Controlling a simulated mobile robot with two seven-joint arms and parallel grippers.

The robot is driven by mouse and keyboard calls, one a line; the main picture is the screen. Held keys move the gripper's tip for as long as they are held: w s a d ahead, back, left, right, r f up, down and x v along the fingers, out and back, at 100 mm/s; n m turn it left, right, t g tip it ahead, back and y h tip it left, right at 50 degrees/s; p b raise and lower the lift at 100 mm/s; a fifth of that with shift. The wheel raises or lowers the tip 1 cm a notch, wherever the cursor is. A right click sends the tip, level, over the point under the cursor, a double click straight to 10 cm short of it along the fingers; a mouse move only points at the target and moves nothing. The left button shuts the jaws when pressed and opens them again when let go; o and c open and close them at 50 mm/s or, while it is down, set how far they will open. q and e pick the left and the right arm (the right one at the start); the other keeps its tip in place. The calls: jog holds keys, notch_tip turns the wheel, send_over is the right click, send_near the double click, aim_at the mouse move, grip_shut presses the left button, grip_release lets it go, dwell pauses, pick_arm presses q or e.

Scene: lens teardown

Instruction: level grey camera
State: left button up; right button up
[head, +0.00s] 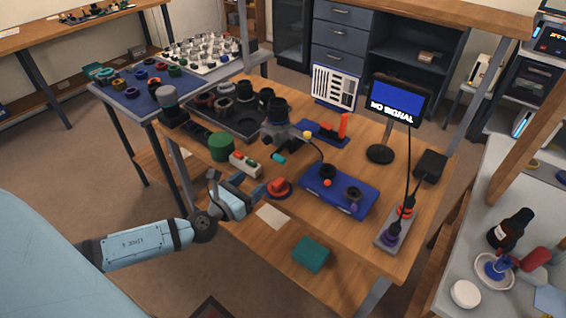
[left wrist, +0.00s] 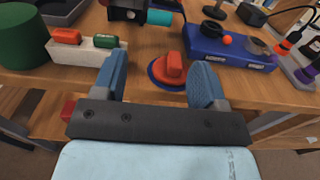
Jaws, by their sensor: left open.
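A dark grey camera (head: 278,132) with a black barrel stands on the wooden workbench, behind the red knob. In the left wrist view a dark body (left wrist: 130,10), perhaps the camera's lower part, is cut off by the top edge. Its tilt is hard to judge. My left gripper (head: 250,197) is open and empty at the bench's front edge, apart from the camera. In the left wrist view its two blue fingers (left wrist: 157,82) stand apart, with a red knob (left wrist: 172,68) on a blue disc beyond and between them. My right gripper is not in view.
A blue box (head: 340,192) with knobs lies right of the red knob (head: 279,186). A green cylinder (head: 221,147) and a white block (head: 245,163) with red and green parts stand left. A teal cylinder (head: 278,158) lies before the camera. A monitor (head: 398,100) stands behind.

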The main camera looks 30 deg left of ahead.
aim_at(277, 161)
pick_arm(q)
jog(key=w, duration=0.8)
jog(key=w+d+p, duration=0.1)
jog(key=w, duration=0.3)
jog(key=shift+w, duration=0.4)
